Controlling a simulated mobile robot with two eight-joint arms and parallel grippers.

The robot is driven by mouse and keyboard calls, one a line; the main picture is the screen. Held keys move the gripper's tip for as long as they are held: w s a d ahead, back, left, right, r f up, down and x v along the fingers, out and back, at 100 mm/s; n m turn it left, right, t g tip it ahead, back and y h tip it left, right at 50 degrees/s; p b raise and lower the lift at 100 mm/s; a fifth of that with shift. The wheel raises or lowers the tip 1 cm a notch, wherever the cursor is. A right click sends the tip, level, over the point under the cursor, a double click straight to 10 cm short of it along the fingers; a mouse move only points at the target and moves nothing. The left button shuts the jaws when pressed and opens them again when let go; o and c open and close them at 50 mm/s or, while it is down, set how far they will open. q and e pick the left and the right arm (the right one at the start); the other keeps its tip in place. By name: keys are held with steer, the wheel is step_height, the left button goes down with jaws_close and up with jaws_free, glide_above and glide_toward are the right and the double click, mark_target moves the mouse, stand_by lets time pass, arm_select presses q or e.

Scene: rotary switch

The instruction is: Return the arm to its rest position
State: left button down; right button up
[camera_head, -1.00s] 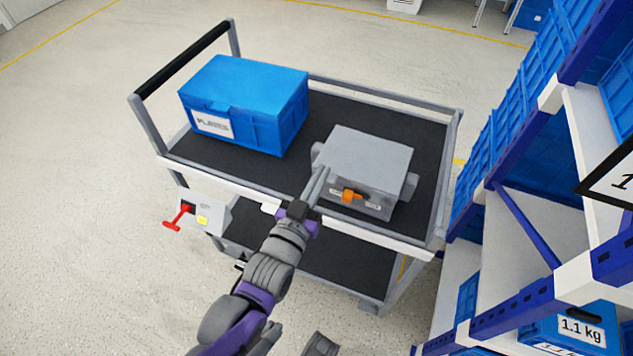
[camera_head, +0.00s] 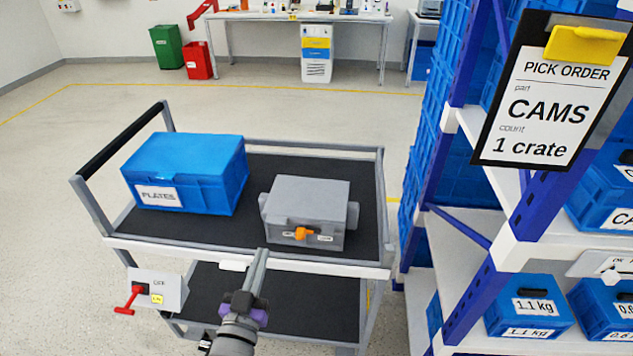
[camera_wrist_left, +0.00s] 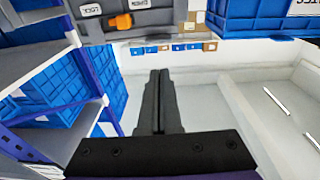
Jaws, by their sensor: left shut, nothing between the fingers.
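My left gripper (camera_head: 257,272) is shut and empty. In the head view its fingers point up toward the front edge of the cart (camera_head: 250,250), in front of the grey switch box (camera_head: 308,200). The box stands on the cart's black top, with an orange rotary knob (camera_head: 304,233) on its front face between two small labels. The knob also shows upside down at the top of the left wrist view (camera_wrist_left: 121,22), apart from the shut fingers (camera_wrist_left: 158,102). My right gripper is not in view.
A blue PLATES crate (camera_head: 187,172) stands left of the box. A panel with a red handle (camera_head: 130,300) hangs at the cart's front left. A blue shelf rack (camera_head: 490,262) with crates and a pick-order sign (camera_head: 540,105) stands close on the right. Floor at left is clear.

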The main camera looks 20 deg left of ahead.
arm_select(q)
steer(key=shift+w, duration=0.1)
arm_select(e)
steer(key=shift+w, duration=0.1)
